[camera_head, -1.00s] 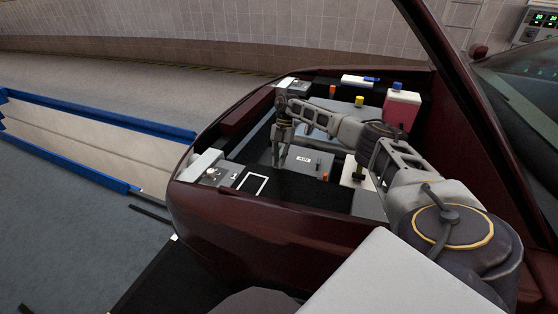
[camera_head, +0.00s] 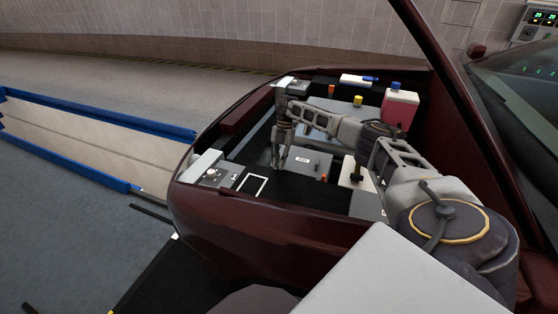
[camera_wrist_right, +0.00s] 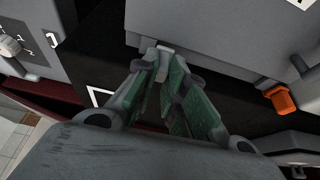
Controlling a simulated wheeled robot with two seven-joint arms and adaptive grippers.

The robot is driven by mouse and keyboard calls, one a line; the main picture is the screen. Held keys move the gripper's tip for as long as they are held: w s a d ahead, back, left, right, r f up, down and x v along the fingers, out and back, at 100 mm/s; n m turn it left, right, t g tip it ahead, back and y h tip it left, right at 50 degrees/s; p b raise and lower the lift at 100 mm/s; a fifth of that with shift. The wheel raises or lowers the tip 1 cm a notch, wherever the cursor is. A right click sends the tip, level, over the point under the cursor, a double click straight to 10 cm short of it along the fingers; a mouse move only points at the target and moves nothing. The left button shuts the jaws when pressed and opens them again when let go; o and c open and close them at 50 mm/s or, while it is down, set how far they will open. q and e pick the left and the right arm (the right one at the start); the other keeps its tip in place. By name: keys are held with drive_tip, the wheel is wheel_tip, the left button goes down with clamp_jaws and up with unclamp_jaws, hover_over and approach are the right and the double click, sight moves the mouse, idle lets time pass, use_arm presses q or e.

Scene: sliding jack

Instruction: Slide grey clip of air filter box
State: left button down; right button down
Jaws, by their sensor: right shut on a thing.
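The air filter box (camera_head: 312,157) is a grey box with a small white label, inside the open engine bay. In the right wrist view its grey wall (camera_wrist_right: 205,30) fills the top. My right gripper (camera_head: 278,163) points down at the near left edge of the box. In the right wrist view its green-padded fingers (camera_wrist_right: 163,75) converge on the small grey clip (camera_wrist_right: 163,52) at the box's edge and are shut on it. The fingers hide part of the clip. In the head view the clip is too small to make out. My left gripper is not in view.
An orange clip (camera_wrist_right: 280,100) sits to the right of the fingers. A black panel with a white outline (camera_head: 252,184) lies in front of the box. A pink reservoir with a blue cap (camera_head: 400,106) stands behind. The dark red car body (camera_head: 270,225) rims the bay.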

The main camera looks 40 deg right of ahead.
drive_tip(key=c, duration=1.5)
unclamp_jaws()
drive_tip(key=shift+v, duration=6.05)
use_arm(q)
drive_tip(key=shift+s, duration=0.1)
use_arm(e)
drive_tip(key=shift+s, duration=0.1)
